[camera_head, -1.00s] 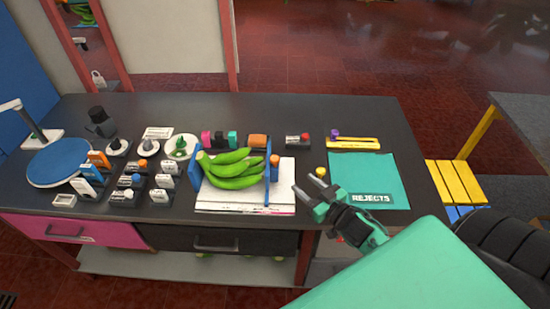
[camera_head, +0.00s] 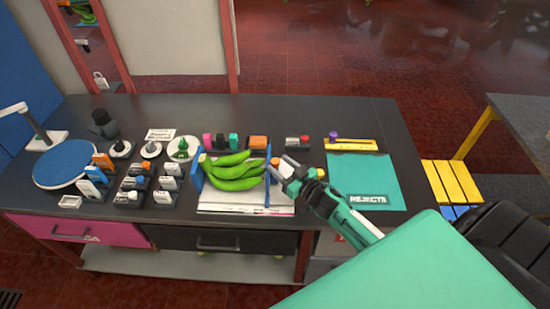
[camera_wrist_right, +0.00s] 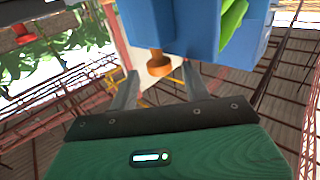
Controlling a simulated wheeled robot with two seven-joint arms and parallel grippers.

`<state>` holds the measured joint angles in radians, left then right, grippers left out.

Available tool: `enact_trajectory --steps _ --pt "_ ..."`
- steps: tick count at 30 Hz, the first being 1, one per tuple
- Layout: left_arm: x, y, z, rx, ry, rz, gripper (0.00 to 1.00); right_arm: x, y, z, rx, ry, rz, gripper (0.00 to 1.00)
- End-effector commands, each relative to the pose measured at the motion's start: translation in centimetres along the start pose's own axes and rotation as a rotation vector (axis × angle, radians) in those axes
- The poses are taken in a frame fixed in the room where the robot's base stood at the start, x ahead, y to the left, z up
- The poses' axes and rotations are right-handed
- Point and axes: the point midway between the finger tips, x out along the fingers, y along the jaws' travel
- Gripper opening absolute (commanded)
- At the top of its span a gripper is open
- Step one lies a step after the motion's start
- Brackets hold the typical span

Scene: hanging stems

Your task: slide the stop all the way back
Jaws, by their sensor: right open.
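The blue upright stop (camera_head: 267,180) stands at the right side of the white board (camera_head: 240,206), beside a bunch of green bananas (camera_head: 235,172). An orange knob (camera_wrist_right: 159,62) sticks out from the stop's blue body (camera_wrist_right: 190,28) in the right wrist view. My right gripper (camera_head: 279,167) is open, close to the right of the stop. In the wrist view its two fingers stand on either side of the knob; I cannot tell whether they touch it. The bananas show as a green edge (camera_wrist_right: 233,20) there. My left gripper is not in view.
A second blue plate (camera_head: 196,173) stands left of the bananas. A teal REJECTS mat (camera_head: 365,175) lies to the right, with a yellow bar (camera_head: 350,145) behind it. Several small blocks line the back. Small labelled items and a blue disc (camera_head: 60,165) fill the left.

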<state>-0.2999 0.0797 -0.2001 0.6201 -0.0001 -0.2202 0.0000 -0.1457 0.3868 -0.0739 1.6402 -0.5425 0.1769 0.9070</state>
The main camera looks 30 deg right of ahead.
Motion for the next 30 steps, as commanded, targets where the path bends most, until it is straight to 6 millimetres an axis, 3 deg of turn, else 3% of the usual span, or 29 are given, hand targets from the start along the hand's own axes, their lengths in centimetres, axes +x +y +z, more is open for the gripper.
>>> enact_trajectory --steps 7,19,27,30 --pt "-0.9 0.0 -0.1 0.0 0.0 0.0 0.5 2.6 0.0 -0.1 0.001 0.001 0.0 0.48" --pt "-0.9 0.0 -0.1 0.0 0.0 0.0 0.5 3.2 0.0 0.0 0.0 0.0 -0.001 0.48" --pt "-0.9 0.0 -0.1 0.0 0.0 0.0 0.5 3.2 0.0 0.0 0.0 0.0 -0.001 0.0" --pt "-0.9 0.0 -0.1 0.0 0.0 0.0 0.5 3.2 0.0 0.0 0.0 0.0 0.0 0.0"
